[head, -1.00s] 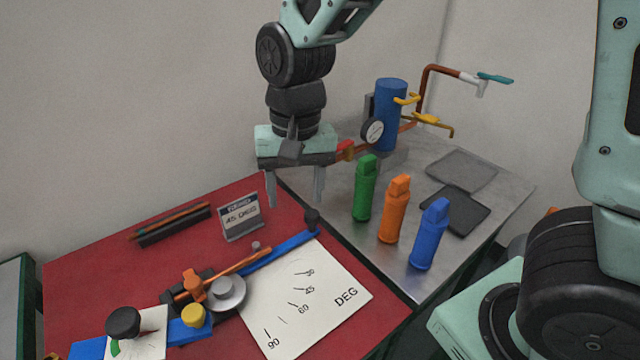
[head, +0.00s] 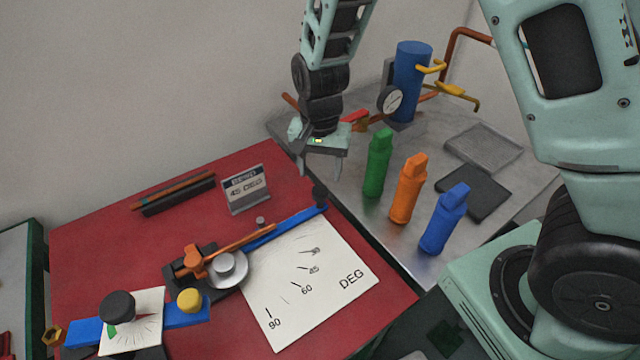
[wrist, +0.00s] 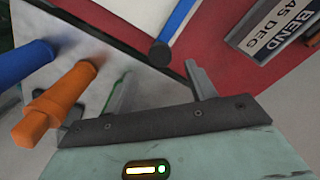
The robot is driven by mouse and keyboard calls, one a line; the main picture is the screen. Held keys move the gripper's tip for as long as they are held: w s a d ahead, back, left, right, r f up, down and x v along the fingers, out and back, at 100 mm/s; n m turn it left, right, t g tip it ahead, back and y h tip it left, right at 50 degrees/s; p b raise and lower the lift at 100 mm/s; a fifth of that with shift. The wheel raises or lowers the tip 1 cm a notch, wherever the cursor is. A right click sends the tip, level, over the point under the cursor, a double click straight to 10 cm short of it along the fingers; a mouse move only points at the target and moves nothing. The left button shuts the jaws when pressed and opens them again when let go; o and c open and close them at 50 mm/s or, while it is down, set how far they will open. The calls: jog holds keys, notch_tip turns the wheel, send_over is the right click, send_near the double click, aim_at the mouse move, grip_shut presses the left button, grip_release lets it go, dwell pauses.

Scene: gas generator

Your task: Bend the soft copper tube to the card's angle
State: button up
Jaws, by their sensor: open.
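The bender lies on the red mat, with a grey wheel (head: 227,268), an orange latch (head: 192,261) and a straight copper tube (head: 245,240) along its blue lever (head: 275,232). The lever's black end knob (head: 320,192) points to the back right; it also shows in the wrist view (wrist: 160,53). The card (head: 246,190) stands behind and reads 45 DEG; part of it shows in the wrist view (wrist: 272,30). The angle sheet (head: 310,290) carries marks up to 90. My gripper (head: 321,178) is open and empty, above and close to the black knob, its fingers pointing down.
Green (head: 378,162), orange (head: 408,190) and blue (head: 443,220) bottles stand right of my gripper on the metal bench. A blue cylinder with a gauge (head: 390,100) and pipes stands behind. A black rack (head: 178,195) with thin rods lies at the mat's back left.

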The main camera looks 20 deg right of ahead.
aim_at(320, 190)
notch_tip(320, 190, down, 6)
jog(key=shift+r, duration=0.15)
